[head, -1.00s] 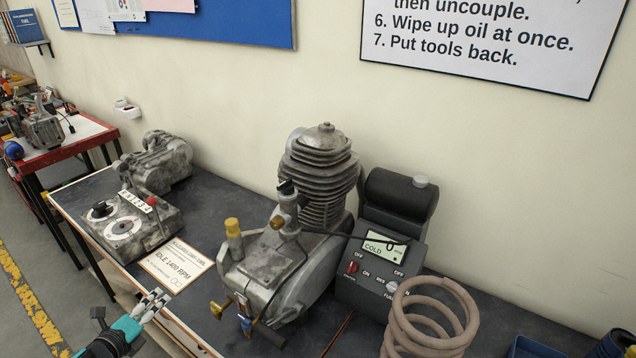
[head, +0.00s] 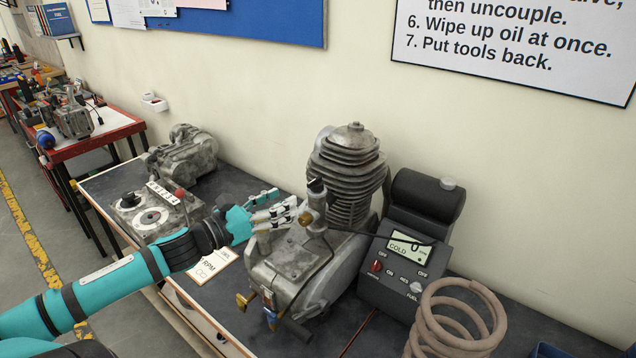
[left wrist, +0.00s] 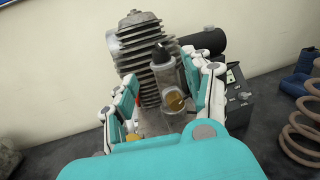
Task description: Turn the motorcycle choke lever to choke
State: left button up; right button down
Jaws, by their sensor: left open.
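The motorcycle engine (head: 310,255) stands on the bench, with its finned cylinder (head: 347,165) at the back. The carburettor (head: 316,200) has a black cap and a brass round part (left wrist: 175,102) on its side. My left gripper (head: 292,213) is open beside the carburettor. In the left wrist view, its fingers spread on either side of the carburettor. A small red piece (left wrist: 138,98) shows by the left finger; I cannot tell whether it is the choke lever. The fingers hide part of the carburettor's near side. My right gripper is out of view.
A dark control box (head: 408,265) with a display reading COLD stands right of the engine. A coiled hose (head: 455,325) is at the front right. A grey dial unit (head: 150,215) and a printed card (head: 210,265) are on the left.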

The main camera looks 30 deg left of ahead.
aim_at(312, 186)
pick_arm(q)
jog(key=p+x, duration=0.2)
jog(key=x, duration=0.7)
jog(key=shift+w+r, duration=0.1)
jog(key=shift+w, duration=0.1)
jog(key=shift+p+x, duration=0.35)
jog(key=shift+x, duration=0.55)
